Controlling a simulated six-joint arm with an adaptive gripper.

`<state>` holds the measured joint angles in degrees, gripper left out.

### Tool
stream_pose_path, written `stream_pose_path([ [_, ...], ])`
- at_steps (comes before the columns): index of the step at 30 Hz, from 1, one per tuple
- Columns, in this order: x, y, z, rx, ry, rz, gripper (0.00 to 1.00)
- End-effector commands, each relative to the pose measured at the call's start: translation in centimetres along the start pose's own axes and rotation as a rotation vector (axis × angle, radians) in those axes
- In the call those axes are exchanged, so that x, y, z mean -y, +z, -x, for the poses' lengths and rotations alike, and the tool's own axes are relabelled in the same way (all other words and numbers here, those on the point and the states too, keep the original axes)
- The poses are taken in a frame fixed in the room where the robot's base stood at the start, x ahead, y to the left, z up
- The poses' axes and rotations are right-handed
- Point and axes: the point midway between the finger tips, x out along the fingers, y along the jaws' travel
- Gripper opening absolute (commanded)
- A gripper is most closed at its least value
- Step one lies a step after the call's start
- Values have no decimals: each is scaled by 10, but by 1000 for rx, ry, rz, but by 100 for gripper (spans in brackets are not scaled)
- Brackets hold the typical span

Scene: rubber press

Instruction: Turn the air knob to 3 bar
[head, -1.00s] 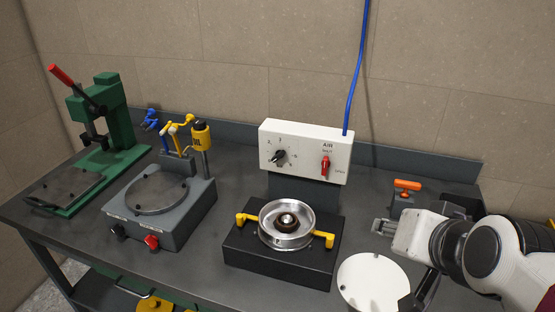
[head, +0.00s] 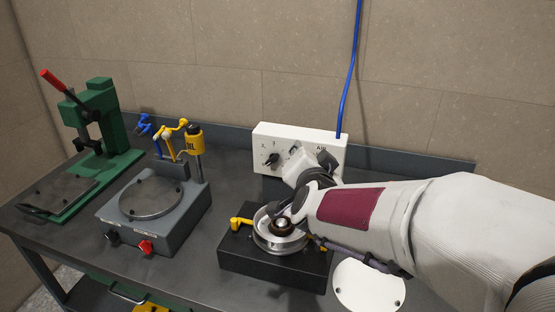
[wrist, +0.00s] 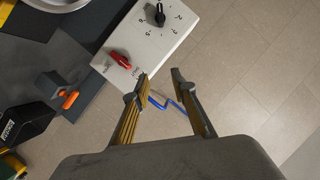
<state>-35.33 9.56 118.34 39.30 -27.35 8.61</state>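The white air panel (head: 285,134) stands at the back of the bench. Its black air knob (head: 272,160) shows at the panel's left, beside printed numbers; I cannot read its exact setting. In the wrist view the knob (wrist: 160,18) is at the top, with the red shut/open lever (wrist: 122,60) below and left of it. My gripper (wrist: 160,78) is open and empty, its two fingers apart beyond the panel's edge in that view. In the head view my gripper (head: 296,158) is in front of the panel's right part, right of the knob, and hides the red lever.
A black block with a metal dish (head: 268,240) and yellow handles sits below my arm. A grey unit (head: 175,220) with a yellow canister and a green press (head: 105,115) stand at left. A white disc (head: 370,285) lies at right. A blue hose (head: 350,70) rises from the panel.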

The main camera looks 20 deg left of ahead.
Motion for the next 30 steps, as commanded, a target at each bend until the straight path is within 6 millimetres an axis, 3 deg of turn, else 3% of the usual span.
stream_pose_path([
  [6,15,28,-29,-89,3,-53,26],
  [13,24,59,-48,-195,15,-96,26],
  [22,27,104,-55,-335,38,-125,26],
  [30,26,122,-52,-403,48,-131,26],
])
